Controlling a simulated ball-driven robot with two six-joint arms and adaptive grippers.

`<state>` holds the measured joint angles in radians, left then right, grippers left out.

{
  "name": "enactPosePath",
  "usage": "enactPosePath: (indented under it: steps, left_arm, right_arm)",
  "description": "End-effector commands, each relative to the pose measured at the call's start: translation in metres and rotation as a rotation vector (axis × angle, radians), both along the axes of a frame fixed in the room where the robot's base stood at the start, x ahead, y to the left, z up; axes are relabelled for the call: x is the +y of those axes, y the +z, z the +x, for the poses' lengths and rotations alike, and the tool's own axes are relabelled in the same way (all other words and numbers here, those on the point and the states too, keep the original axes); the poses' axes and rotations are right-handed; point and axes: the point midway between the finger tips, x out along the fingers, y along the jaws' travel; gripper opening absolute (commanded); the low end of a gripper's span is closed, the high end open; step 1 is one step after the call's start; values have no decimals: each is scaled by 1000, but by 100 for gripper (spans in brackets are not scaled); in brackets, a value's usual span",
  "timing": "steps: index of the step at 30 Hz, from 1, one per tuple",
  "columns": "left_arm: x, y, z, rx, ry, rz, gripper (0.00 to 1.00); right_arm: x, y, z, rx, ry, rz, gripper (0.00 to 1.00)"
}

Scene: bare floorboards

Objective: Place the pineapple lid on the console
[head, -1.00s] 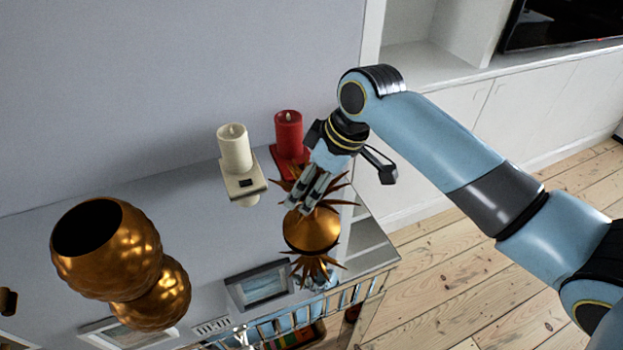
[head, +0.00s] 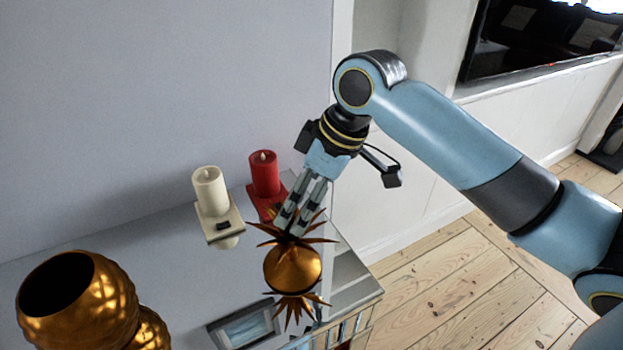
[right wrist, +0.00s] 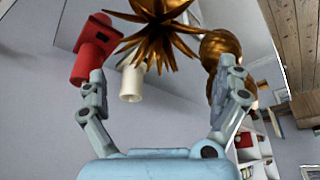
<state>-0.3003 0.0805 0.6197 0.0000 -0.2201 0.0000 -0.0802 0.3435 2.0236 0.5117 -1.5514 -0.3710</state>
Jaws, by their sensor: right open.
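The golden pineapple lid (head: 292,268), with spiky leaves on top, stands upright at the right part of the glossy grey console (head: 165,270), and its reflection shows below it. My right gripper (head: 293,228) is at the leaves from above, and the leaves partly overlap its fingertips. In the right wrist view the fingers are spread wide and empty, with the spiky leaves (right wrist: 155,38) beyond them. The golden pineapple body (head: 75,300), open and hollow at the top, stands at the lower left. My left gripper is not in view.
A white candle (head: 209,190) and a red candle (head: 265,173) on holders stand close behind the lid. A picture frame (head: 245,325) is at the front. The console's right edge is close to the lid, with floorboards (head: 460,290) beyond.

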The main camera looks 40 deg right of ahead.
Motion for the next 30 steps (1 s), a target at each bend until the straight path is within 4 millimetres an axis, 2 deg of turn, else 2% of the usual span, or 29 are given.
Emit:
enactPosePath:
  steps: [3,9,30]
  left_arm:
    - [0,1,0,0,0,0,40]
    - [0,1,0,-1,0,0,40]
    - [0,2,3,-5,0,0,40]
  right_arm:
    - [-5,20,-7,-2,3,-3,100]
    - [-8,36,-13,1,1,-1,100]
    - [-8,37,-13,0,0,1,100]
